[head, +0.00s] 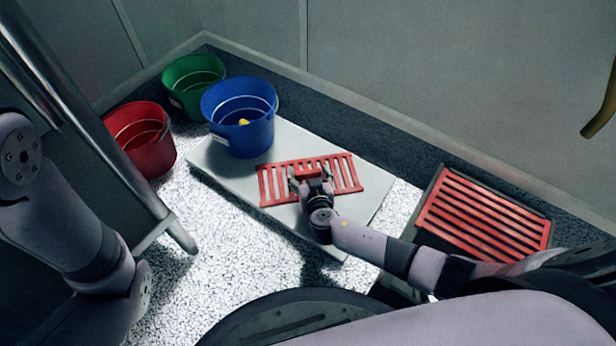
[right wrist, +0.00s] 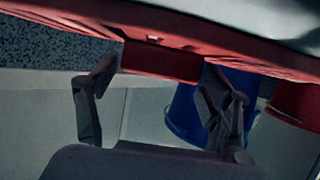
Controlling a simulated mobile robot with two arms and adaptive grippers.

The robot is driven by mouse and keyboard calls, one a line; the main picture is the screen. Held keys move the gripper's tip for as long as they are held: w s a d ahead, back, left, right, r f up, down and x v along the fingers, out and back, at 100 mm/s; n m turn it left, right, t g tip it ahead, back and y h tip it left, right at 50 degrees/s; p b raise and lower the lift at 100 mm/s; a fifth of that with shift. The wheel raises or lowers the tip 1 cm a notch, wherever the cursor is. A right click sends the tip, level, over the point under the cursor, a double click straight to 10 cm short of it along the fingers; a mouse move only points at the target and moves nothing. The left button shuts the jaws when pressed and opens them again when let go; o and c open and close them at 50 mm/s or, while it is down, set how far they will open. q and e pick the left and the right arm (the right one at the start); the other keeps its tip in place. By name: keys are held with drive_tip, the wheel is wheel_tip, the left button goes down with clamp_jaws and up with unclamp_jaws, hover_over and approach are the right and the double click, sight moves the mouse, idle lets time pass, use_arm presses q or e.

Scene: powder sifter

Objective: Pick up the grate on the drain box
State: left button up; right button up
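A red slatted grate (head: 347,172) with a raised block at its middle is over the pale slab (head: 230,182) in the head view; whether it touches the slab is unclear. My right gripper (head: 311,178) is at that block. In the right wrist view, its fingers (right wrist: 160,88) stand on both sides of the red block (right wrist: 160,61) and seem to press its ends. A second red grate (head: 483,215) lies on the dark drain box (head: 427,190) at the right, under my right forearm's far side. My left gripper is out of view.
A blue bucket (head: 240,135) with something yellow inside stands on the slab's far end. A green bucket (head: 178,82) and a red bucket (head: 150,150) stand by it. Walls close in behind. White gravelly floor (head: 235,260) lies clear in front of the slab.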

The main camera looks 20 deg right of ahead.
drive_tip(key=shift+w, duration=0.1)
drive_tip(key=c, duration=1.1)
drive_tip(key=shift+o, duration=0.2)
drive_tip(key=shift+r, duration=0.1)
